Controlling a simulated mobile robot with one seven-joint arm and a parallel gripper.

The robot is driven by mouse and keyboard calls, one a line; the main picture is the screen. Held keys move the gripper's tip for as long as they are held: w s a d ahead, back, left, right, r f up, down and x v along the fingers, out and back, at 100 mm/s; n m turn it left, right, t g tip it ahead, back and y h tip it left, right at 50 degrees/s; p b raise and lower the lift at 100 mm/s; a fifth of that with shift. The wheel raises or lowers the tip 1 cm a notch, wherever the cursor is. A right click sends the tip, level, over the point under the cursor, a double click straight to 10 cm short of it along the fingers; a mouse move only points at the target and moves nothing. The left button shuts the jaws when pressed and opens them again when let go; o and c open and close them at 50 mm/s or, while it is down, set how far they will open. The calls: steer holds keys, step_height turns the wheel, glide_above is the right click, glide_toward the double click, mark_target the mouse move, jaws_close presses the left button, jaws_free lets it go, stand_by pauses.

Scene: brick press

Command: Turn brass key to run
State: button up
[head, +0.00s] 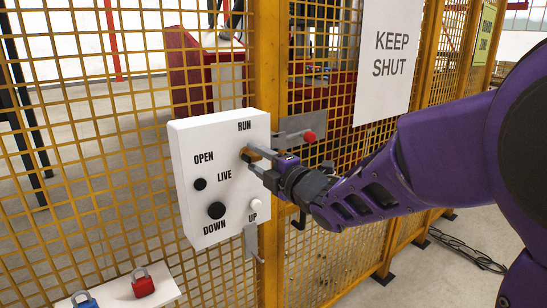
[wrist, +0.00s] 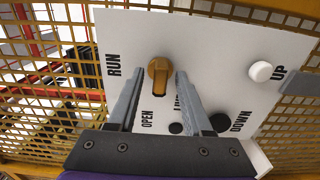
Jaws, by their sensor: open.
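The brass key (head: 247,154) sits in the upper right of the white control panel (head: 183,150), below the RUN label (head: 245,126). In the wrist view the key (wrist: 159,70) has a round head, and its lower part points down towards my gripper, near the OPEN and LIVE labels. RUN (wrist: 114,66) is to its left there. My gripper (head: 262,163) is at the panel, open, with one finger on each side of the key in the wrist view (wrist: 160,76). I cannot tell whether either finger touches it.
A red button (head: 309,136) is on a grey bracket to the right. Yellow mesh fencing surrounds the panel. Red (head: 143,286) and blue (head: 86,302) padlocks lie on a shelf below.

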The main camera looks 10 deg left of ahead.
jaws_close()
steer(key=shift+m+b, duration=0.3)
steer(key=shift+m, duration=0.2)
steer(key=m+b, duration=0.1)
steer(key=m, duration=0.1)
steer(key=shift+m, duration=0.4)
steer(key=m, duration=0.4)
steer(key=shift+m, duration=0.3)
steer(key=m+p, duration=0.1)
steer(key=m, duration=0.4)
steer(key=shift+r, duration=0.15)
steer(key=shift+m+p, duration=1)
steer(key=shift+m, duration=1.2)
